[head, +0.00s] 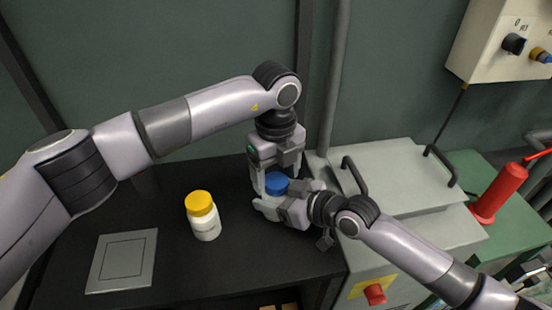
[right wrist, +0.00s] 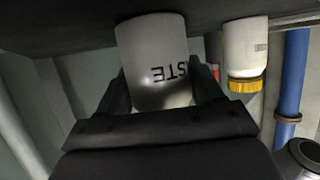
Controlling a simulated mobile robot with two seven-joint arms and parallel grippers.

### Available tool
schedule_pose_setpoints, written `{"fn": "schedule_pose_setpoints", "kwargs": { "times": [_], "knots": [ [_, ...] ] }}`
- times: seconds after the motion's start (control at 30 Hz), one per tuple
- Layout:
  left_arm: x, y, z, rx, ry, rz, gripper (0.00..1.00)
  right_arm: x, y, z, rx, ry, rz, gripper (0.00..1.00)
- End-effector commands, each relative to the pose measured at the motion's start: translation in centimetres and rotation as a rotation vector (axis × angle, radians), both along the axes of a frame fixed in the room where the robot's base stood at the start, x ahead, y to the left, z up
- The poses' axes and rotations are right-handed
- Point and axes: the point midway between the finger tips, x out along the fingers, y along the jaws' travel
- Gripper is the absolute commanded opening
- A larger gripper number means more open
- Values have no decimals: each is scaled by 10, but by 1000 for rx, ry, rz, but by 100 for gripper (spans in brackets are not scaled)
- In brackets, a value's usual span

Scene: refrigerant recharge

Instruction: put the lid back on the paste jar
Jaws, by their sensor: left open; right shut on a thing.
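The paste jar is white; its side, with upside-down lettering, shows in the right wrist view (right wrist: 160,62). My right gripper (head: 278,200) is shut on the jar, low over the dark bench, and its fingers flank the jar in the right wrist view. In the head view the blue lid (head: 277,184) is at the jar's top, and the grippers hide most of the jar. My left gripper (head: 277,172) points down from above, open, with its fingers on either side of the lid. I cannot tell whether the lid is fully seated.
A white bottle with a yellow cap (head: 203,216) stands on the bench left of the grippers. A flat grey square plate (head: 122,262) lies at the bench's left. A grey machine with handles (head: 395,180) is on the right, beyond it a red cylinder (head: 500,192).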

Motion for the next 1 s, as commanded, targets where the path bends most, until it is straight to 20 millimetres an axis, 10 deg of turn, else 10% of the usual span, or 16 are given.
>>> {"fn": "schedule_pose_setpoints", "kwargs": {
  "times": [0.37,0.57,1.0],
  "knots": [
    [0,0,-5,-1,-1,-1,73,0,0,-1,-2,1,0,0],
    [0,0,-5,-1,-1,-1,15,0,0,-1,-2,1,0,0],
    [0,0,-5,1,0,-235,15,0,0,-1,-2,1,0,0]
  ]
}}
